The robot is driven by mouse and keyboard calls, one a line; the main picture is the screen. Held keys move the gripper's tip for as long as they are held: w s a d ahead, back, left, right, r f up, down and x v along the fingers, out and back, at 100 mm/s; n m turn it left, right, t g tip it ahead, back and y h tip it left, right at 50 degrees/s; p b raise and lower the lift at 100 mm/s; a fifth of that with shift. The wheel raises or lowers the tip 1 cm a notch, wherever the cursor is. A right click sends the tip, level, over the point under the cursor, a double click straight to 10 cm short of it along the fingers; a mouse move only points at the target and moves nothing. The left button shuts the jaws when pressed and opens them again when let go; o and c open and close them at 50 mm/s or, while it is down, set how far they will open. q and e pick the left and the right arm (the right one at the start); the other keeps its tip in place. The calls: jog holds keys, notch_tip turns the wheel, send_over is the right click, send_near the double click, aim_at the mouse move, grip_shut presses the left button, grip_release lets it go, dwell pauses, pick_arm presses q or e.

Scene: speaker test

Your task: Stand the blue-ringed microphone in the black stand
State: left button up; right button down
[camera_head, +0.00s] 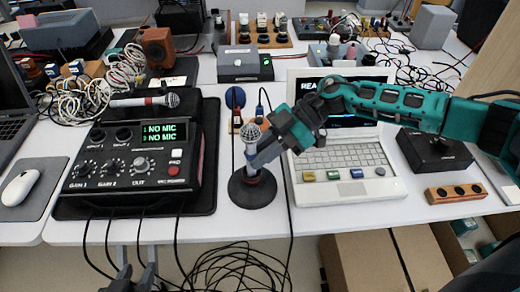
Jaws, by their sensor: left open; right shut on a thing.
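A microphone with a silver mesh head (251,134) is upright over the round black stand (258,195). My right gripper (258,160) comes in from the right and is shut on this microphone. Its fingers hide part of the body, and I cannot make out a blue ring clearly. The lower end meets the stand's middle in the picture; I cannot tell how deep it sits. My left gripper (134,262) is open and empty at the bottom left, in front of the table edge.
A black mixer (130,160) reading "NO MIC" twice stands left of the stand. A red-ringed microphone (146,101) lies behind it. A white laptop (345,160) stands to the right. Cables hang over the front edge. Little table is free around the stand.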

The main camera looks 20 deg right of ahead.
jog(key=shift+f, duration=0.1)
jog(key=c, duration=0.9)
grip_release()
